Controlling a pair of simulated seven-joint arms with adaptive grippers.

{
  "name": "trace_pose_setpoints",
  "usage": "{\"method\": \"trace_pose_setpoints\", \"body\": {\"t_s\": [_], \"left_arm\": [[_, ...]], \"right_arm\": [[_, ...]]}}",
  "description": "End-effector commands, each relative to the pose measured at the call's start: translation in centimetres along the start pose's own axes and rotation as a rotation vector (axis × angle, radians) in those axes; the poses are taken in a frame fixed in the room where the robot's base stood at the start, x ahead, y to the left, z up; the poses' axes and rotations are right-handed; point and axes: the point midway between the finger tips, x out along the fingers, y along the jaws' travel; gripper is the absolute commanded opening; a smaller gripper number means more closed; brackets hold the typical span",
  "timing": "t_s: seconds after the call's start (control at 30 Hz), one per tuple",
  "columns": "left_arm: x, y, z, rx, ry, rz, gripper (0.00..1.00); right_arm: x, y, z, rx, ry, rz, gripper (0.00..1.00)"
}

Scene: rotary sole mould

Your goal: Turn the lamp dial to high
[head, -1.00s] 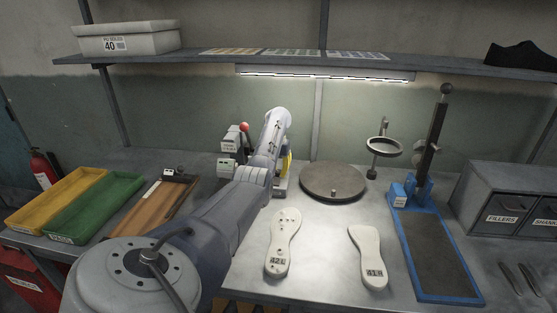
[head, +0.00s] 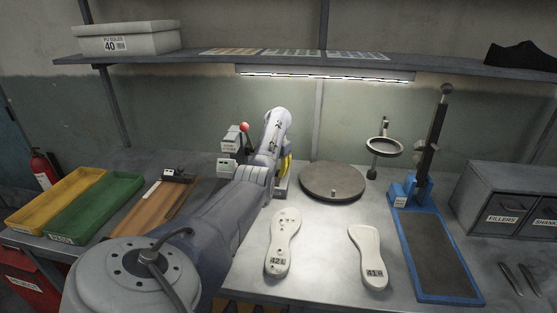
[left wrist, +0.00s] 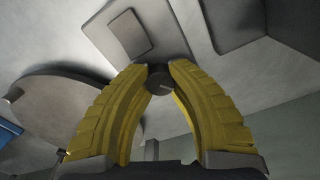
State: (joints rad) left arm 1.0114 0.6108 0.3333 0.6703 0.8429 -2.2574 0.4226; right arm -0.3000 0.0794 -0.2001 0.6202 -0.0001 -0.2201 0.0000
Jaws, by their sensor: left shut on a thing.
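My left gripper (left wrist: 159,75) has its yellow fingers closed around a small dark round dial (left wrist: 161,84). The dial shows a thin light mark on its face in the left wrist view. In the head view, my left arm hides the dial, and only part of the yellow fingers (head: 287,163) shows beside the wrist. The lamp strip (head: 325,76) under the shelf is lit. My right gripper is not in view.
A grey device with a red ball knob (head: 244,127) stands just left of my gripper. A round turntable (head: 333,181) is to the right. Two pale soles (head: 283,243) (head: 368,256) lie in front. A blue-framed press (head: 405,240) stands further right.

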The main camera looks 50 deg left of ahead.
Motion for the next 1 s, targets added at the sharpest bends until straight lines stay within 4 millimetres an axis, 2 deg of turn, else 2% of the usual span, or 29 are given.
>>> {"method": "trace_pose_setpoints", "body": {"t_s": [0.07, 0.1, 0.33, 0.67, 1.0], "left_arm": [[0.3, 0.0, 0.2, 0.002, -0.008, -0.001, 0.0], [0.3, 0.0, 0.2, 0.002, -0.009, -0.001, 0.24], [0.1, 0.0, 0.1, 0.001, -0.004, -0.001, 0.51], [-0.3, 0.0, 0.0, 0.0, -0.001, 0.0, 0.52], [-4.7, 0.1, -0.1, 0.0, 0.001, 0.001, 0.52]], "right_arm": [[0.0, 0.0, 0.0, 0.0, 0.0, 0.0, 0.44], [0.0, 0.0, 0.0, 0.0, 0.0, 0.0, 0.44], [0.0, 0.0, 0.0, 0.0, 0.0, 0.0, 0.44], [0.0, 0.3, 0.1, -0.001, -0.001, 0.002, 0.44], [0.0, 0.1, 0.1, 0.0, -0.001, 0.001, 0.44]]}}
